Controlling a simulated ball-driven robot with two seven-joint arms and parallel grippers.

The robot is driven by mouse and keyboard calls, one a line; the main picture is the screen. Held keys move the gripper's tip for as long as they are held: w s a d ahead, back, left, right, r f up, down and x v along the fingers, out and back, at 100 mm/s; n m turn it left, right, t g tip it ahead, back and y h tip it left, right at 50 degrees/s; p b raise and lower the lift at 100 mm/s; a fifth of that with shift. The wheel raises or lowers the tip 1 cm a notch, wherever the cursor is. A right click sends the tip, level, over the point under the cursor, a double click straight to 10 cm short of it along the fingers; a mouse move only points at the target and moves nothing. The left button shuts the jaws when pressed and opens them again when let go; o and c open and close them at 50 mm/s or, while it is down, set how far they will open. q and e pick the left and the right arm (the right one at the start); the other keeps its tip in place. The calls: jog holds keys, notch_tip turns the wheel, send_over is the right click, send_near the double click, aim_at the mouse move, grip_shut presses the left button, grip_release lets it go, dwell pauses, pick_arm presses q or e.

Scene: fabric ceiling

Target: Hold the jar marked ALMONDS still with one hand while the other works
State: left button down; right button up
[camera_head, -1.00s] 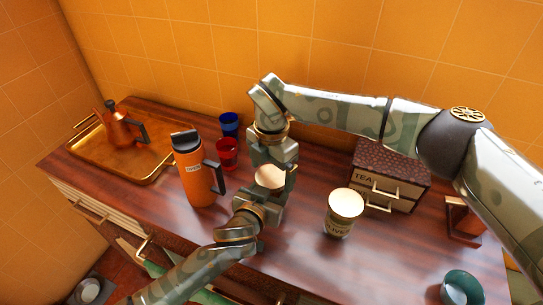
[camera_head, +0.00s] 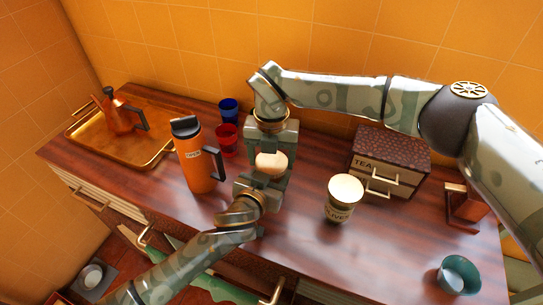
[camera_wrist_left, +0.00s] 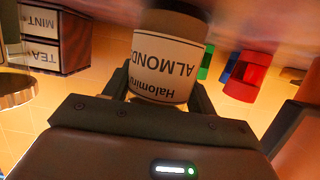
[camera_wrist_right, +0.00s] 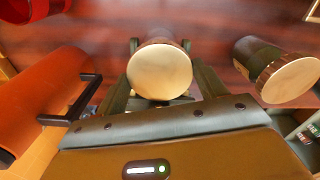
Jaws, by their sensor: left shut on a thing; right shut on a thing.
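The jar marked ALMONDS (camera_wrist_left: 168,62) has a white label, upside down in the left wrist view. Its pale round lid (camera_head: 272,163) shows between my grippers in the head view. My left gripper (camera_head: 262,186) is shut around the jar's side, low down, its fingers at both sides of the label in its wrist view. My right gripper (camera_head: 271,150) comes from behind and is shut on the jar too, with a finger either side of the lid (camera_wrist_right: 160,72) in the right wrist view. Most of the jar body is hidden in the head view.
An OLIVES jar (camera_head: 341,198) stands to the right, before a TEA drawer box (camera_head: 400,160). An orange flask (camera_head: 195,165) and red (camera_head: 227,138) and blue (camera_head: 228,108) cups stand left. A brass tray (camera_head: 85,132) holds a copper pot (camera_head: 120,112). A teal bowl (camera_head: 460,272) sits front right.

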jog(key=n, duration=0.6)
jog(key=o, duration=1.1)
jog(key=shift+r, duration=0.1)
notch_tip(320, 180, up, 4)
jog(key=shift+r, duration=0.2)
pick_arm(q)
jog(key=shift+c, duration=2)
grip_release()
jog(key=shift+s+r, duration=0.1)
